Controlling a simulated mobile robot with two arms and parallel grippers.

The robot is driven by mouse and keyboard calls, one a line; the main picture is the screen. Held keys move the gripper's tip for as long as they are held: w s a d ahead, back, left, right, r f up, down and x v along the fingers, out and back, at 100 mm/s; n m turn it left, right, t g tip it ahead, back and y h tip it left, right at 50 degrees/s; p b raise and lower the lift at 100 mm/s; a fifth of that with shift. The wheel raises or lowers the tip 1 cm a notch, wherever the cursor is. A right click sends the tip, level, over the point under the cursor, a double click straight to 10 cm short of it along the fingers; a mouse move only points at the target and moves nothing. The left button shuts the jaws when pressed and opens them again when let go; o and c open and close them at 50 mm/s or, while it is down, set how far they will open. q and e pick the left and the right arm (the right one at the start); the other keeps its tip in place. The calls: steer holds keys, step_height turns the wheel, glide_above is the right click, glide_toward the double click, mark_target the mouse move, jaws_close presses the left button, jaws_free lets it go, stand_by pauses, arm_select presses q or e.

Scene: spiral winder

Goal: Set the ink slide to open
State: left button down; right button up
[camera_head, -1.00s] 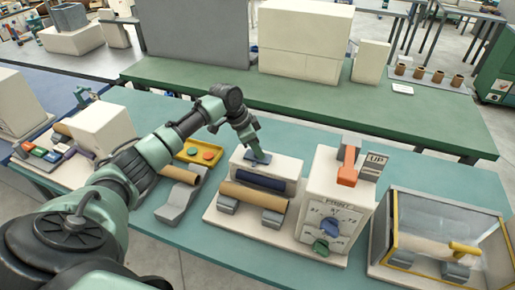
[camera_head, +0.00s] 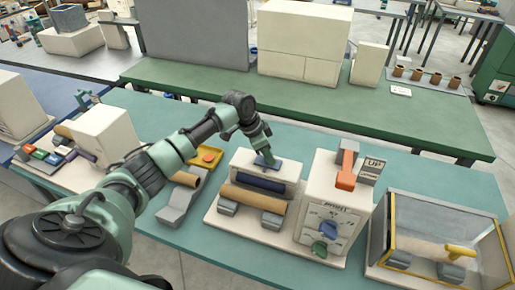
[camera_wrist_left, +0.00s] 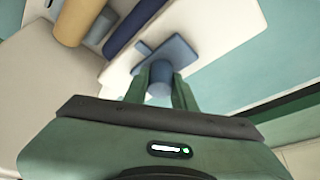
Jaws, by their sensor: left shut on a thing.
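The ink slide is a small blue plate with a knob (camera_head: 266,165) on top of the white printing unit (camera_head: 293,165), above a dark blue roller (camera_head: 261,183). My left gripper (camera_head: 265,154) comes down onto it from above and is shut on its knob. In the left wrist view the round blue knob (camera_wrist_left: 160,80) sits between the fingers, with the flat blue plate (camera_wrist_left: 180,52) just beyond. The fingers partly hide the slide. My right gripper is not in view.
A brown roll (camera_head: 252,198) lies in front of the unit. To the right stand a white control box (camera_head: 325,205) with an orange lever (camera_head: 346,168) and a clear-sided yellow-framed guard (camera_head: 445,225). A yellow tray (camera_head: 207,160) and grey ramp (camera_head: 178,202) are to the left.

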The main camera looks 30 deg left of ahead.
mark_target(281, 163)
arm_select(q)
steer(key=d, duration=0.2)
steer(key=shift+w+d+r, duration=0.15)
steer(key=shift+w+d, duration=0.25)
steer(key=shift+a, duration=0.1)
steer(key=c, duration=1.4)
jaws_free()
steer(key=shift+o, duration=1.3)
steer(key=shift+d, duration=0.2)
steer(key=shift+a, duration=0.2)
steer(key=b+v, duration=0.1)
steer(key=v, duration=0.6)
steer(key=shift+r, duration=0.3)
steer(key=shift+s+d, duration=0.1)
steer(key=shift+d, duration=0.05)
